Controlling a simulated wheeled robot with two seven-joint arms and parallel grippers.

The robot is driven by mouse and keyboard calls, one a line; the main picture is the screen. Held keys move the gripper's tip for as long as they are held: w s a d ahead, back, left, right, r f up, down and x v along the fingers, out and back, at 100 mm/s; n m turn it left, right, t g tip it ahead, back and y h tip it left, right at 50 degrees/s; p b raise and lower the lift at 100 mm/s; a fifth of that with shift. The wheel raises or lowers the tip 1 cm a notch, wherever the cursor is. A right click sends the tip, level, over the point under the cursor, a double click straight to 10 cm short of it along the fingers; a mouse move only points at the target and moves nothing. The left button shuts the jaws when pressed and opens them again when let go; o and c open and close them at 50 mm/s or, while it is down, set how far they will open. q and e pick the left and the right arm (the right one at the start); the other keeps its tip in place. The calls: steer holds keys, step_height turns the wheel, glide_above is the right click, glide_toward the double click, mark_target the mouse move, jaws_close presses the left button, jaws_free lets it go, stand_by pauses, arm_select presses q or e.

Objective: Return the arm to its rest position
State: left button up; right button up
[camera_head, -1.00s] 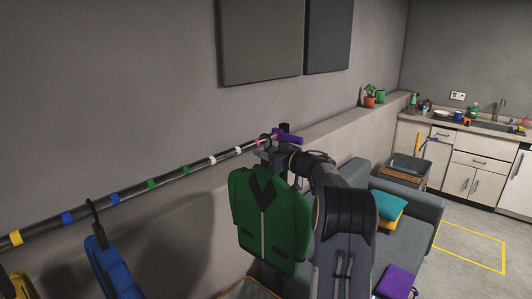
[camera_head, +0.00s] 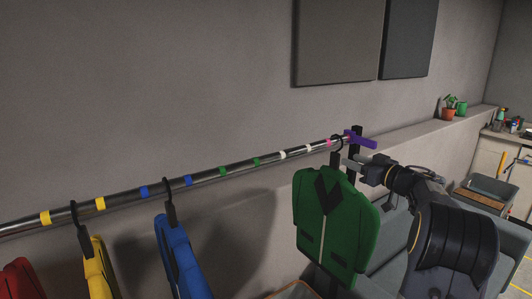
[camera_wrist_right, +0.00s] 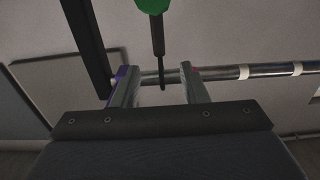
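My right gripper (camera_head: 350,163) is at the rail's right end, just right of the hanger neck of a green jacket. In the right wrist view its two fingers (camera_wrist_right: 160,88) stand apart with a gap between them, so it is open. The dark hanger (camera_wrist_right: 158,45) lines up with that gap; I cannot tell whether it is between the fingers or beyond them. The green jacket (camera_head: 335,225) hangs upright from the metal rail (camera_head: 210,176); a bit of it shows in the wrist view (camera_wrist_right: 152,5). My left gripper is not in view.
Blue (camera_head: 180,255), yellow (camera_head: 100,270) and red (camera_head: 18,280) garments hang on the rail's left part. The rail has coloured bands and a purple end piece (camera_head: 362,140) on a dark post. A grey sofa (camera_head: 385,250) stands behind my right arm. Potted plants (camera_head: 450,112) sit on the ledge.

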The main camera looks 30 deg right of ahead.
steer(key=s+a+r+m+h, duration=0.4)
steer(key=a+r+m+h, duration=0.1)
steer(key=m+h, duration=0.3)
steer(key=s+a+f+n+g+y, duration=0.2)
steer(key=s+a+f, duration=0.6)
steer(key=a, duration=0.4)
steer(key=s+a+f+n+g+y+b, duration=0.1)
steer(key=s+a+f+g+y, duration=0.4)
steer(key=s+a+f, duration=0.3)
steer(key=s+a+f+n+g+y+b, duration=0.1)
steer(key=s+a+f+g, duration=0.4)
steer(key=a, duration=1.1)
steer(key=s+f+n+y, duration=0.1)
steer(key=s+f+y, duration=0.1)
steer(key=s+f, duration=0.1)
steer(key=shift+s+f+n+y, duration=0.15)
steer(key=shift+f+n+y, duration=0.15)
steer(key=shift+f, duration=0.55)
